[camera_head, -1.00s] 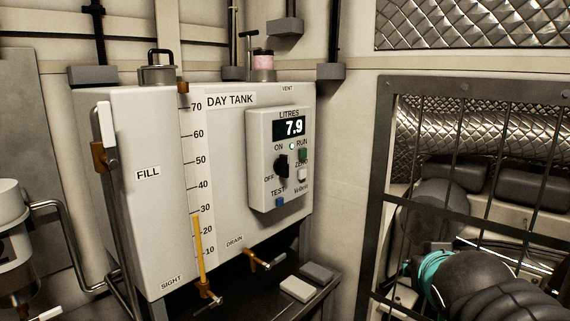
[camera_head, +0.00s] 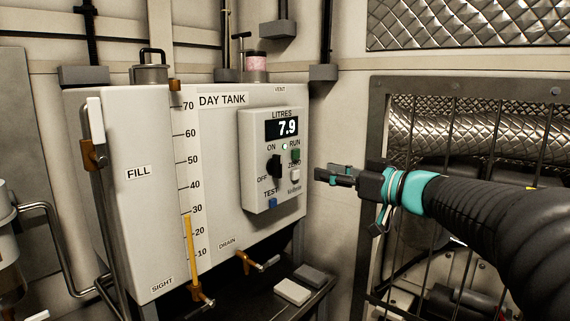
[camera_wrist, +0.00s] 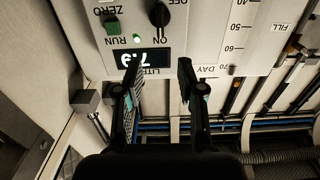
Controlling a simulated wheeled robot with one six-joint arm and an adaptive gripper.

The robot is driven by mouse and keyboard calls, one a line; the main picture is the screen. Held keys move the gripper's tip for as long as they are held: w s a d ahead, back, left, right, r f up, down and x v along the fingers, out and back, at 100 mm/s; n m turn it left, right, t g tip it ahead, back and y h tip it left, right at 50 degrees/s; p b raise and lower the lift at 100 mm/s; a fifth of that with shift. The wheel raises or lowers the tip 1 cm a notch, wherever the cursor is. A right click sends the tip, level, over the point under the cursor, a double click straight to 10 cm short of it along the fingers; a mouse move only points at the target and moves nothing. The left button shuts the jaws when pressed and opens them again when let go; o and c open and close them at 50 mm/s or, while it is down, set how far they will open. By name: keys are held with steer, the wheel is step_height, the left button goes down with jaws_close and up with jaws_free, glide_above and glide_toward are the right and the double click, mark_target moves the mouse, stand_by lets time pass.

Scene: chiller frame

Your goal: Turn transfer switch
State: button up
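The transfer switch looks to be the black rotary knob (camera_head: 274,166) on the light control box (camera_head: 259,208), with ON above and OFF below at its left. In the wrist view the knob (camera_wrist: 159,14) appears upside down at the top, partly cut off by the frame edge. My gripper (camera_head: 325,174) is to the right of the box, pointing left towards it and apart from it. In the wrist view my gripper (camera_wrist: 158,70) has its two fingers spread with nothing between them, and the knob is beyond the fingertips.
The box is on the day tank (camera_head: 222,150). A barred frame (camera_head: 374,130) stands at right.

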mark_target(281, 162)
steer(key=x, duration=1.3)
steer(key=shift+w+a, duration=0.15)
steer(key=shift+a, duration=0.05)
jaws_close()
